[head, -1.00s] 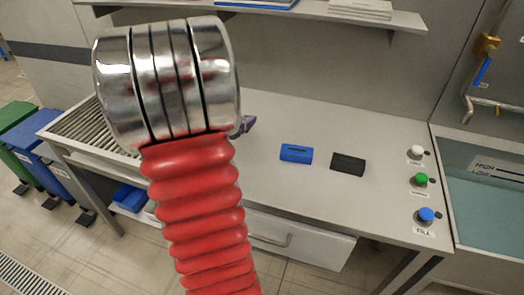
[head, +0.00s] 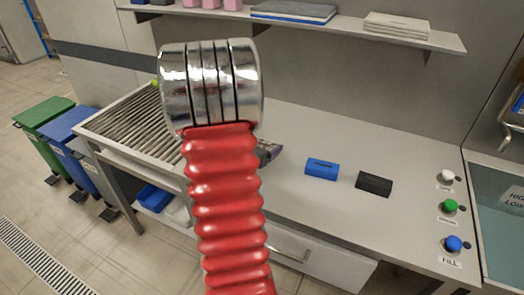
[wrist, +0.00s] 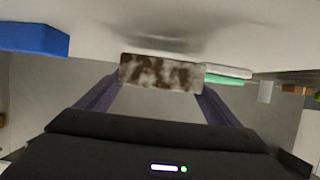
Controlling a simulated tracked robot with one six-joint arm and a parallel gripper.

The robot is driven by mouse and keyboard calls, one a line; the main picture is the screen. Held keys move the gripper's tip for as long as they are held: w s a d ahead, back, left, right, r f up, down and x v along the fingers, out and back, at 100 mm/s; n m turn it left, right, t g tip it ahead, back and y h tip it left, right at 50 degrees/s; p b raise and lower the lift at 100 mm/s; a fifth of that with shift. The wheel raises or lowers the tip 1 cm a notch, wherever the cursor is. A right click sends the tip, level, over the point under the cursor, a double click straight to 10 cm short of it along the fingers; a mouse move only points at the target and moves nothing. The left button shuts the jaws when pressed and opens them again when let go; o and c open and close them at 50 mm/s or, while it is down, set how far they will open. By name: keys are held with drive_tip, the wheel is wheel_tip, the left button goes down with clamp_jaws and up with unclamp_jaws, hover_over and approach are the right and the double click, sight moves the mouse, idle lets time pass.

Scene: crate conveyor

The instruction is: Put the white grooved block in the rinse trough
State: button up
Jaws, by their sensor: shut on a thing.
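My gripper (wrist: 160,80) is shut on a whitish block (wrist: 160,72) with brown mottled stains, held between its two purple fingertips. I cannot make out grooves on the face that shows. The rinse trough (head: 490,235), with blue-green water, is at the right edge, to the right of the buttons and partly cut off.
A blue block (head: 321,169) and a black block (head: 373,184) lie on the grey bench (head: 300,125). White, green and blue buttons (head: 450,205) stand at its right end, before the trough. A roller conveyor (head: 135,125) is left; a shelf (head: 350,30) hangs above.

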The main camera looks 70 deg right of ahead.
drive_tip(key=shift+f, duration=1.25)
drive_tip(key=o, duration=1.2)
drive_tip(key=shift+f, duration=0.1)
drive_tip(key=shift+c, duration=0.2)
drive_tip(key=shift+v, duration=6)
